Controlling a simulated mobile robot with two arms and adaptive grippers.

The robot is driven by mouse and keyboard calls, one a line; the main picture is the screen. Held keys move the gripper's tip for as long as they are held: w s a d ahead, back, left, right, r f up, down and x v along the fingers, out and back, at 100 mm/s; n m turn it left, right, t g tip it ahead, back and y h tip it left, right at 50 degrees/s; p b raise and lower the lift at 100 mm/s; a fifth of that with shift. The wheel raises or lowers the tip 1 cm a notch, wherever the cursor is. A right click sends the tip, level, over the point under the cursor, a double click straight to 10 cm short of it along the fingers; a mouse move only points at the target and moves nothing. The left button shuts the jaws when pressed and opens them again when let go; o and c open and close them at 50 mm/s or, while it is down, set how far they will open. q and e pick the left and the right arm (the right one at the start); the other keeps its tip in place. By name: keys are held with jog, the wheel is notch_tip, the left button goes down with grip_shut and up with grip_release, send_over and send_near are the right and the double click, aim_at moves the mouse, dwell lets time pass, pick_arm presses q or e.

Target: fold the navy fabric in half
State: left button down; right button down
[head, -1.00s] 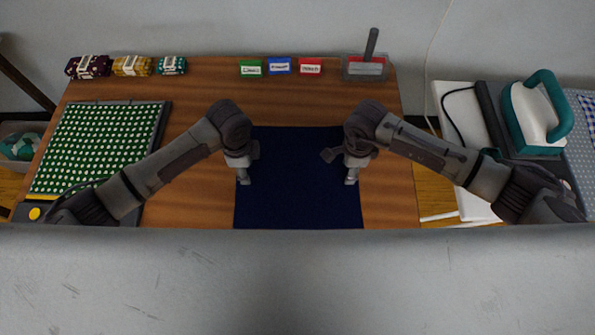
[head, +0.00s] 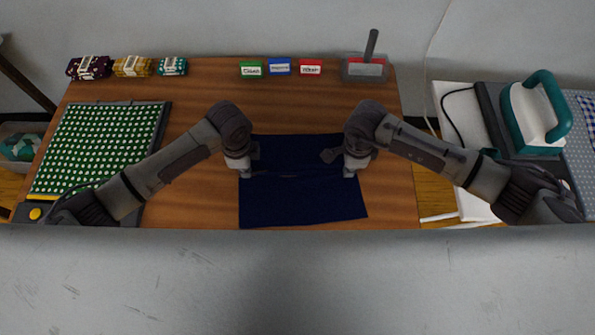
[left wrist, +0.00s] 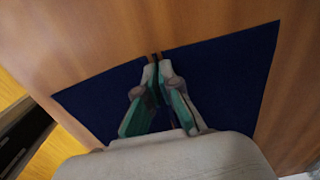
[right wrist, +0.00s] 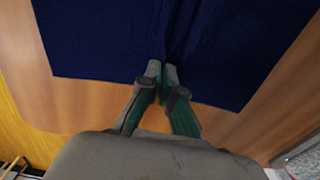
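The navy fabric (head: 300,203) lies on the wooden table in front of me, with a raised crease across its middle between my grippers. My left gripper (head: 245,174) is at the fabric's left edge. In the left wrist view its fingers (left wrist: 159,62) are nearly together at the edge of the fabric (left wrist: 225,75), pinching it. My right gripper (head: 349,174) is at the right edge. In the right wrist view its fingertips (right wrist: 161,68) are closed at the edge of the fabric (right wrist: 100,40), with wrinkles running from them. The grippers hide the pinched spots in the head view.
A teal iron (head: 537,112) stands at the right. Table behind the fabric is clear.

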pick_arm(q)
jog(key=shift+a+f, duration=0.1)
pick_arm(e)
jog(key=shift+s+d+f, duration=0.15)
jog(key=shift+s+f, duration=0.05)
jog(key=shift+f, duration=0.1)
jog(key=shift+r, duration=0.1)
